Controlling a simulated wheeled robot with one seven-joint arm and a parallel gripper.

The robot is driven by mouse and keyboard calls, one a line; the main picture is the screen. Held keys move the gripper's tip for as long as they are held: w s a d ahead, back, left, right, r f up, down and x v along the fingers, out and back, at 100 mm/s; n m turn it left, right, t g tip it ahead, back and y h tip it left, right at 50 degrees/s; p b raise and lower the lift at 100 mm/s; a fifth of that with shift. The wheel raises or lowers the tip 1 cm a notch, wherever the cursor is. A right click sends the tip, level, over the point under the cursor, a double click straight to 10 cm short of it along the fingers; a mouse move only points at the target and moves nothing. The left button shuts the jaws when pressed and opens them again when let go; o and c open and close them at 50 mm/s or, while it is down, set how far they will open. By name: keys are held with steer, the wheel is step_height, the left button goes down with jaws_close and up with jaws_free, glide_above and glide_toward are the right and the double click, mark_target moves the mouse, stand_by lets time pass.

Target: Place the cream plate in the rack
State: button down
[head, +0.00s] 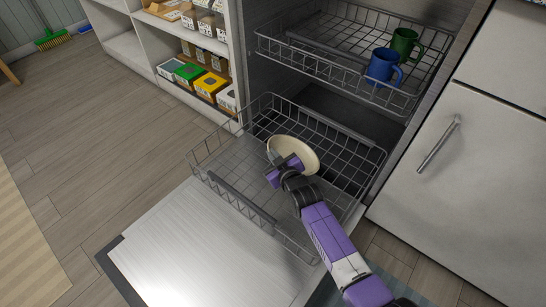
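The cream plate (301,150) is tilted, its hollow face partly showing, over the lower wire rack (345,149). I cannot tell whether it rests on the wires or is held just above them. My gripper (278,165) is at the plate's lower left rim and overlaps it in the picture. The fingertips are small and partly merged with the plate's edge, so I cannot tell whether they are closed on it. My gripper and wrist hide the lower part of the plate. The lower rack is pulled out and shows no other dishes.
The upper rack (325,50) holds a blue mug (381,66) and a green mug (402,42). The open dishwasher door (200,250) lies flat below the lower rack. Shelves with boxes (190,75) stand at the left, and a white cabinet (490,150) at the right.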

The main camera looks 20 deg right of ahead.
steer(key=shift+r, duration=0.15)
steer(key=c, duration=1.6)
jaws_free()
steer(key=shift+f, duration=0.2)
steer(key=shift+c, duration=0.2)
steer(key=shift+r, duration=0.1)
steer(key=shift+r, duration=0.2)
steer(key=p+v, duration=0.5)
steer(key=v, duration=0.7)
